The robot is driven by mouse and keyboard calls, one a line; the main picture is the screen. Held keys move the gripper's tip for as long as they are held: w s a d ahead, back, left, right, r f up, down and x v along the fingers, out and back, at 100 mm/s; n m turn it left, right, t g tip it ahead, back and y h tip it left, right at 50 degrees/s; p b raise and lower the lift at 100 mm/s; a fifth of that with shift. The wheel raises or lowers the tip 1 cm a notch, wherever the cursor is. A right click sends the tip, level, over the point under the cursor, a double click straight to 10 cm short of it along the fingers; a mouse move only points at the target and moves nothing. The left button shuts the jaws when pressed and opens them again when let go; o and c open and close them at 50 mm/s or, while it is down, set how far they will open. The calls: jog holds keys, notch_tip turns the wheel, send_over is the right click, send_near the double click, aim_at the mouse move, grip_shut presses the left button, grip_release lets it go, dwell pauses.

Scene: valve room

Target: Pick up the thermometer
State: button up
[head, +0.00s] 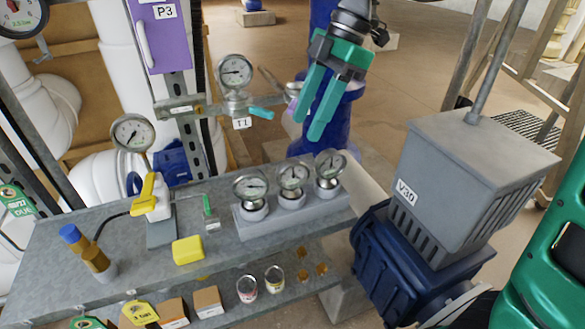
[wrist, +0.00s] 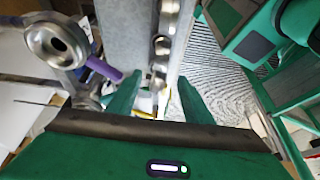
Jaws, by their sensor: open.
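No thing is marked as the thermometer, and I cannot tell which dial instrument it is. A round dial (head: 235,72) stands on the pipe fitting above a T1 tag (head: 242,123). Three similar dials stand upright in a grey block on the bench: the left dial (head: 250,188), the middle dial (head: 292,177) and the right dial (head: 330,164). My gripper (head: 308,128) is open and empty, pointing down above and behind the block, right of the T1 dial. In the wrist view its fingers (wrist: 160,82) are apart, with round metal parts (wrist: 160,47) in line beyond them.
A teal lever (head: 261,112) and a purple lever (wrist: 103,68) stick out near the gripper. The grey V30 unit (head: 465,185) stands at right.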

aim_at(293, 159)
jog(key=x, duration=1)
jog(key=shift+f, duration=0.3)
jog(key=shift+c, duration=0.7)
jog(key=c, duration=0.9)
